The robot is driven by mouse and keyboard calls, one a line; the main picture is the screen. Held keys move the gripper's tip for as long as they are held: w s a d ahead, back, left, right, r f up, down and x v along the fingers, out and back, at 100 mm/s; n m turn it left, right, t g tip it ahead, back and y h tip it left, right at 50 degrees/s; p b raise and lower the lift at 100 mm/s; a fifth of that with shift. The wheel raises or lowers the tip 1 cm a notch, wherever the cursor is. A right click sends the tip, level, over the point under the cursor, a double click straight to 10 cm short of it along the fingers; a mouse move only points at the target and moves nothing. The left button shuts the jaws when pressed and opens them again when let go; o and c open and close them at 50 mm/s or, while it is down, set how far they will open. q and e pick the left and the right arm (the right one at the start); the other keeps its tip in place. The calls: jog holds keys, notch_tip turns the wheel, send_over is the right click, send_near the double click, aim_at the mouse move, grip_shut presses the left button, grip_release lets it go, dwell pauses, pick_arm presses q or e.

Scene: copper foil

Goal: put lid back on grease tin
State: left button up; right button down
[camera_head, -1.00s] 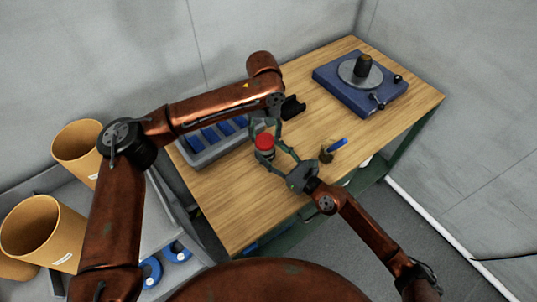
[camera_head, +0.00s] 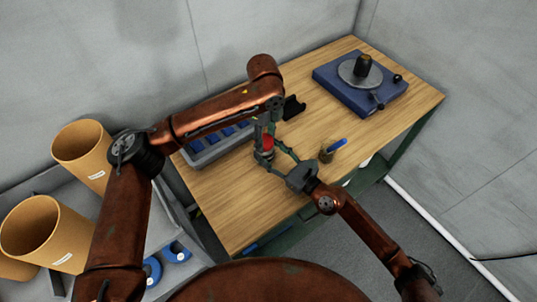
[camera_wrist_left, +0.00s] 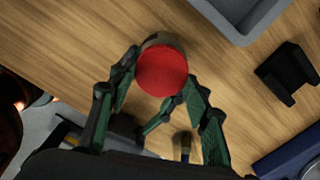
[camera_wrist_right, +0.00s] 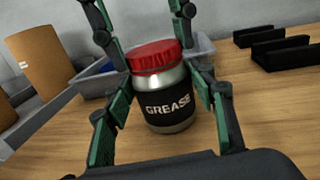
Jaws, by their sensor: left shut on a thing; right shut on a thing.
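The grease tin (camera_wrist_right: 170,104) stands upright on the wooden table, a silver jar with a black "GREASE" label. The red lid (camera_wrist_right: 155,57) sits on its top; I cannot tell whether it is fully seated. In the left wrist view the lid (camera_wrist_left: 162,70) shows from above with the tin's grey side behind it. My left gripper (camera_head: 266,138) comes from above, its fingers shut on the lid's sides. My right gripper (camera_head: 272,154) reaches in from the front right, shut on the tin's body. In the head view, the left fingers partly hide lid and tin.
A grey bin with blue compartments (camera_head: 205,152) lies behind to the left. A black holder (camera_head: 293,107) stands behind the tin. A blue turntable unit (camera_head: 345,93) occupies the far right. The front tabletop is clear.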

pick_arm(q)
jog(key=m, duration=0.4)
jog(key=shift+s+d+f, duration=0.1)
jog(key=shift+s, duration=0.2)
pick_arm(e)
jog(key=shift+f, duration=0.3)
pick_arm(q)
jog(key=m, duration=0.5)
jog(key=shift+a, duration=0.2)
jog(key=o, duration=1.3)
jog(key=shift+w+a, duration=0.15)
jog(key=shift+a, duration=0.05)
jog(key=shift+r, duration=2.3)
pick_arm(e)
jog(key=shift+d, duration=0.1)
pick_arm(q)
jog(key=shift+c, duration=0.4)
